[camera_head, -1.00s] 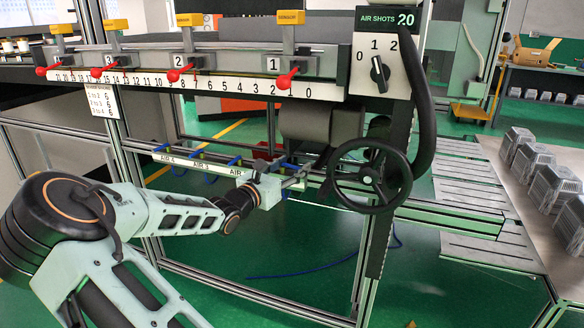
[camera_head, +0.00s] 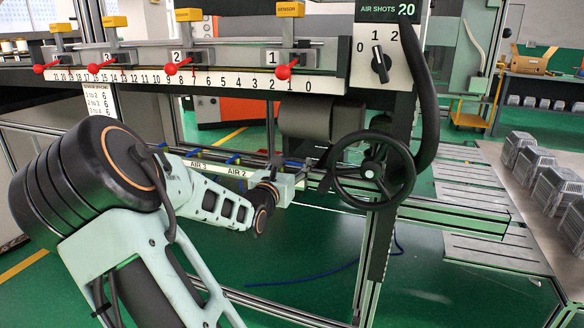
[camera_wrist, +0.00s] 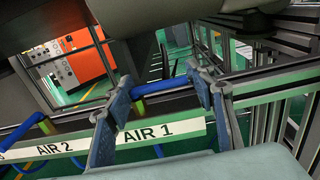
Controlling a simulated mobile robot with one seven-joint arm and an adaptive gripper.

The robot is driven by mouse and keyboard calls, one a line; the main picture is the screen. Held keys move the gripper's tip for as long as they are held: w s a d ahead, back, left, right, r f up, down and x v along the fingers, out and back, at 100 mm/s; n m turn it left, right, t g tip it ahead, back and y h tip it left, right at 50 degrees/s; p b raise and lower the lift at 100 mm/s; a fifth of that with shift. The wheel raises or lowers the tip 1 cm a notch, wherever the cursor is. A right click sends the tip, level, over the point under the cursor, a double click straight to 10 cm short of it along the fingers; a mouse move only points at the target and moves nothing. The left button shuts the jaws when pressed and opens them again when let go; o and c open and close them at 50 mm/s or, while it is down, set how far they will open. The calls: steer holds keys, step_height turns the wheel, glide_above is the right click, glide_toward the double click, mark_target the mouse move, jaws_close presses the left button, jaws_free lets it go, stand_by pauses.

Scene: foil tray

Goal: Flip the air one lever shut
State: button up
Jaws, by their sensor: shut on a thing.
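In the head view my gripper (camera_head: 306,172) reaches to the air rail, left of the black handwheel. In the wrist view its two fingers (camera_wrist: 160,84) stand on either side of the AIR 1 label (camera_wrist: 148,133), tips at the dark rail above it. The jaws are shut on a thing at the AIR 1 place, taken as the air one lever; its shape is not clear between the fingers. A blue hose (camera_wrist: 124,88) with a yellow-green fitting (camera_wrist: 139,108) shows close to the left finger. The lever's angle cannot be told.
The black handwheel (camera_head: 336,178) stands just right of my gripper. A grey cylinder (camera_head: 318,118) hangs above the rail. The AIR 2 label (camera_wrist: 59,149) is left of AIR 1. Red-knobbed levers (camera_head: 282,72) line the upper scale. Green floor lies open below.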

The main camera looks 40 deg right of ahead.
steer(key=shift+s+d, duration=0.15)
steer(key=o, duration=1.1)
steer(key=shift+s+a, duration=0.15)
steer(key=shift+a, duration=0.4)
steer(key=v, duration=1.1)
